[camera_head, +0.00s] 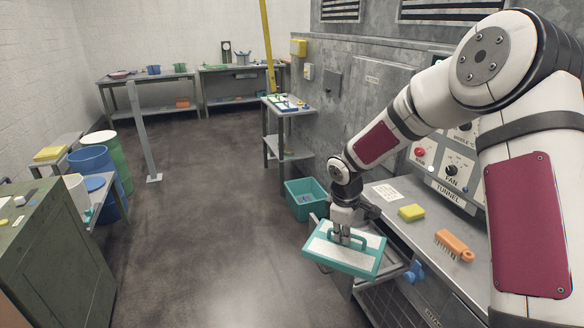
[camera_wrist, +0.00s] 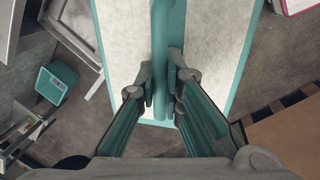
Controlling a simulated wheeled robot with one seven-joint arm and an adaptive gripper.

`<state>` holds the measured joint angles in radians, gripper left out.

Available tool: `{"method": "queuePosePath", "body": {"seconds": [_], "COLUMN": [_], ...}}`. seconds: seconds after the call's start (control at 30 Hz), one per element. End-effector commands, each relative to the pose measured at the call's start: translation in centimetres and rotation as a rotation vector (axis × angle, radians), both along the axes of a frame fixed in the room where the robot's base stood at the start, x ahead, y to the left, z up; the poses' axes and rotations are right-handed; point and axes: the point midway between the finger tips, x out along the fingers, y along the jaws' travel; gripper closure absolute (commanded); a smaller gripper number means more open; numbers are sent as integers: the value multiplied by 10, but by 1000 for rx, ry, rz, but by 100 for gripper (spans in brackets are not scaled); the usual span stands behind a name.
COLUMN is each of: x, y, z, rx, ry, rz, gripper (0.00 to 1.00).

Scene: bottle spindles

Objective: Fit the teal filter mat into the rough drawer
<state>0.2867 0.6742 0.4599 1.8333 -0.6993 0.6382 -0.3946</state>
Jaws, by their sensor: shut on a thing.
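The teal filter mat (camera_head: 330,254) is a flat pale panel with a teal rim and a raised teal handle. My gripper (camera_head: 345,236) is shut on the handle and holds the mat nearly level in the air, in front of the grey bench. In the wrist view the fingers of my gripper (camera_wrist: 161,85) close on the handle bar from both sides, with the mat's white face (camera_wrist: 120,60) below. An open drawer (camera_head: 398,276) shows partly under and beside the mat, at the bench front. Its inside is mostly hidden by the mat, and I cannot tell if it is the rough drawer.
A yellow sponge (camera_head: 411,212) and an orange brush (camera_head: 454,245) lie on the bench top. A teal crate (camera_head: 305,198) stands on the floor behind the mat.

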Motion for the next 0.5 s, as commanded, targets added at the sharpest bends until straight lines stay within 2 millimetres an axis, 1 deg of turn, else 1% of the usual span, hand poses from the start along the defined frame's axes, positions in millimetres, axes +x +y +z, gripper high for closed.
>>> {"method": "queuePosePath", "body": {"seconds": [0.07, 0.17, 0.5], "x": [-5, -15, -61], "y": [1, 1, -1], "z": [-2, -5, -14], "rx": [1, 6, 6], "ry": [5, 14, 16], "rz": [-49, -174, -762], "gripper": [100, 100, 100]}}
